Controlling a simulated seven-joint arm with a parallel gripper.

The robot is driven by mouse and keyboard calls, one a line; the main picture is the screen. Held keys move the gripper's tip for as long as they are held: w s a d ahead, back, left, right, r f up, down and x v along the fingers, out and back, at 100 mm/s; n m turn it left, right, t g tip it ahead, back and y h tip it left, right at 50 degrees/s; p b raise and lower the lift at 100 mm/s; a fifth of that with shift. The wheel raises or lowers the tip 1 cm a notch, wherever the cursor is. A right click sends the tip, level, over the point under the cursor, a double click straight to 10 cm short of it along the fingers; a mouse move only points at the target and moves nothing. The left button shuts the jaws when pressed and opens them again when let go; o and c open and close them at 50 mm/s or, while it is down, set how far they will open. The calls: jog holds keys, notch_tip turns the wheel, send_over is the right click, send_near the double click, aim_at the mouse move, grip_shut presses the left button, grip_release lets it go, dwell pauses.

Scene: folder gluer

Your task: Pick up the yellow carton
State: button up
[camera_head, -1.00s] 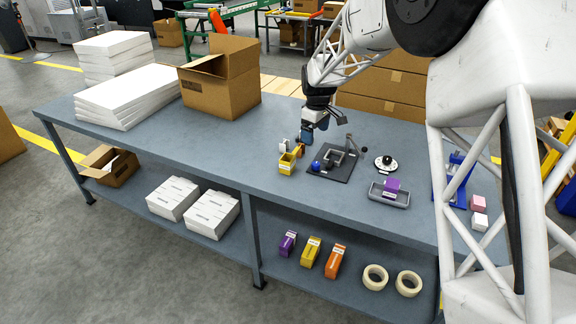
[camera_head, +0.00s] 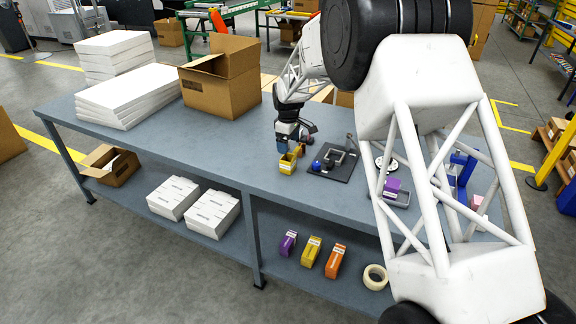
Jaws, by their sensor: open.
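A small yellow carton (camera_head: 287,165) stands on the grey-blue table top, near the middle of the front half. Another yellow box (camera_head: 311,252), with a label, sits on the lower shelf between a purple box (camera_head: 288,243) and an orange box (camera_head: 335,261). My gripper (camera_head: 291,148) points down just above and behind the yellow carton on the table and overlaps its upper edge in the picture. It is open. I cannot tell whether the fingers touch the carton. The small white and orange items behind the carton are mostly hidden by the gripper.
A dark plate (camera_head: 334,166) with a blue ball and a bracket lies right of the carton. A purple block (camera_head: 391,187) sits in a grey tray farther right, partly behind my arm. An open cardboard box (camera_head: 221,80) and white stacks (camera_head: 128,95) stand left. The front-left table top is clear.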

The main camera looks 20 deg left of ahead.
aim_at(288, 158)
jog(key=shift+f, duration=1.25)
jog(key=shift+s+d+f, duration=0.1)
jog(key=shift+f, duration=2.45)
jog(key=c, duration=1)
jog(key=shift+r, duration=0.15)
